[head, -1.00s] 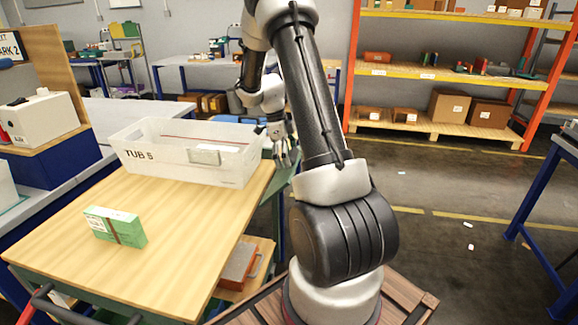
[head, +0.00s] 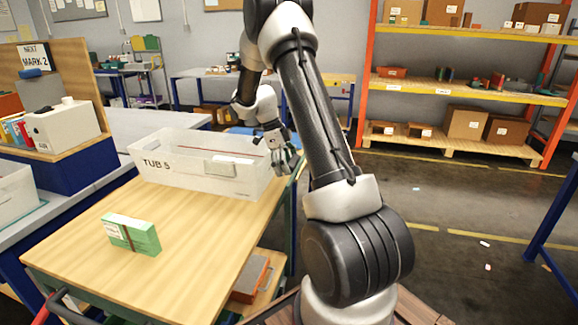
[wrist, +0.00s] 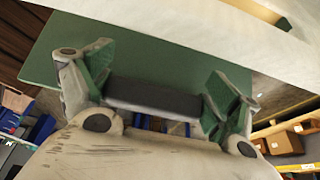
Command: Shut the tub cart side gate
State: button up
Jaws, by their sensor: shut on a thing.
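The cart has a light wood top (head: 75,255), and the white tub marked TUB 5 (head: 165,172) stands at its far end. In the head view my gripper (head: 287,162) is at the cart's far right, beside the tub's right end. In the wrist view my gripper (wrist: 158,88) has its green-padded fingers at both ends of a dark grey bar (wrist: 155,97). A flat green panel (wrist: 110,48), apparently the side gate, lies just beyond the bar. The gate is mostly hidden by my arm in the head view, and its latch cannot be seen.
A green box (head: 132,235) lies on the cart top. An orange-red item (head: 252,278) sits on the cart's lower shelf. A grey bench (head: 50,205) stands on the left. Orange shelving (head: 368,90) stands at the back right. The floor to the right is mostly clear.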

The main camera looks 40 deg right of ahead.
jog(key=shift+a+f, duration=0.1)
jog(key=shift+f, duration=0.05)
dwell(0.5)
jog(key=o, duration=1.2)
jog(key=v, duration=1.2)
